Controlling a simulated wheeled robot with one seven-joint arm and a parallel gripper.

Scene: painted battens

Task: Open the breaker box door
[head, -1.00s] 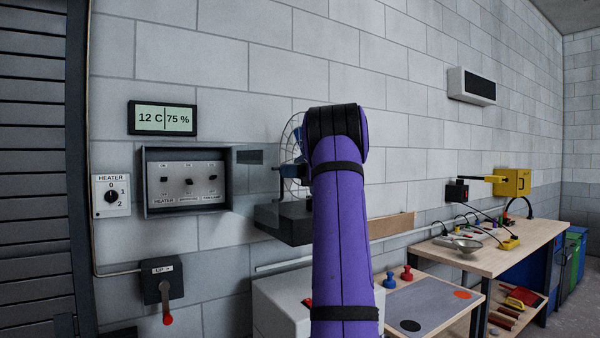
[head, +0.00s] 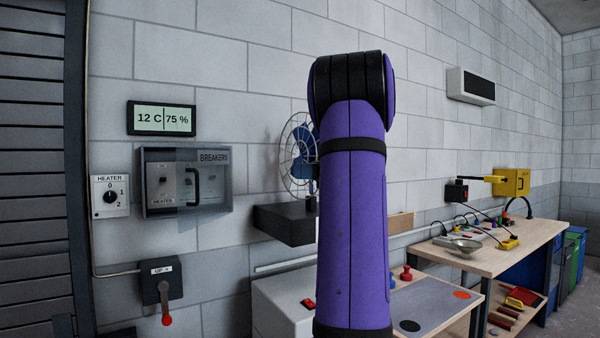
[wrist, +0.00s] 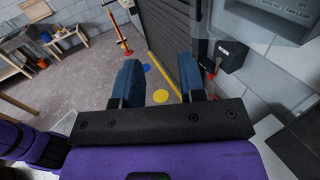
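The grey breaker box (head: 143,192) is on the block wall at the left in the head view. Its see-through door (head: 213,175), lettered BREAKERS with a black handle (head: 193,188), stands part open, swung out from the right side. It overlaps the right part of the switch panel; the left switch shows clear of it. The box's lower part also shows at the top right of the wrist view (wrist: 272,22). My gripper (wrist: 160,76) is open and empty, its blue fingers apart, touching nothing visible. In the head view my purple arm hides it.
A heater dial (head: 110,196) is left of the box, and a switch with a red-tipped lever (head: 161,284) is below. A caged fan (head: 299,155) on a dark shelf (head: 285,224) stands to the right. Workbenches are farther right. Bare wall lies between box and fan.

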